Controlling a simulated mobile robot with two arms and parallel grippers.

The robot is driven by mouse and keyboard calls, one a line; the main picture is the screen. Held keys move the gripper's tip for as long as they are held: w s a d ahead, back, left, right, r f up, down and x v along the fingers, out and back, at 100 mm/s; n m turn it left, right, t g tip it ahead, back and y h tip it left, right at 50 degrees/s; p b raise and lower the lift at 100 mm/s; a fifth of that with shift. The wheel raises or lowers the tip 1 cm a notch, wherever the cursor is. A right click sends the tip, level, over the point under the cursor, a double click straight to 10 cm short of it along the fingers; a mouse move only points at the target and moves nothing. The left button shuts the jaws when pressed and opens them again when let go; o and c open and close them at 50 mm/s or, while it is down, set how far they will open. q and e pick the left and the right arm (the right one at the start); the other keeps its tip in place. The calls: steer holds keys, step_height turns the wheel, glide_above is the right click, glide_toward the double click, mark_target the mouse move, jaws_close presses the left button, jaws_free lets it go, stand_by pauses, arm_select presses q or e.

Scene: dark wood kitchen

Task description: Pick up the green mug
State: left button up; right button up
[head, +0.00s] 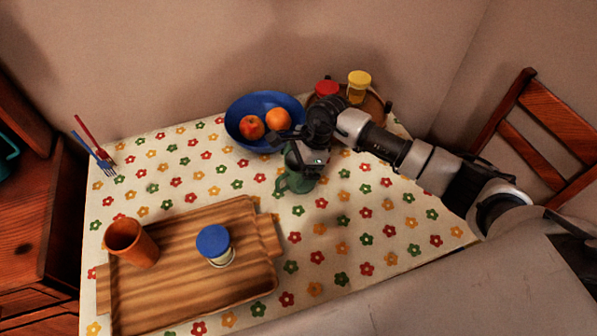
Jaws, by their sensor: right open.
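The green mug (298,182) stands on the flowered tablecloth near the middle of the table, just in front of the blue bowl. Its handle points to the left. My right gripper (300,156) comes in from the right and is over the mug, hiding much of its upper part. The gripper is open. I cannot tell whether its fingers touch the mug. My left gripper is not in view.
A blue bowl (240,108) with an apple (251,127) and an orange (278,119) sits behind the gripper. A round tray (378,108) holds red-lidded and yellow-lidded jars. A wooden tray (180,290) carries an orange cup (131,243) and a blue-lidded jar (214,243). The cloth right of the mug is clear.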

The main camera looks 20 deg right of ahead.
steer(key=shift+c, duration=0.5)
steer(key=c, duration=0.9)
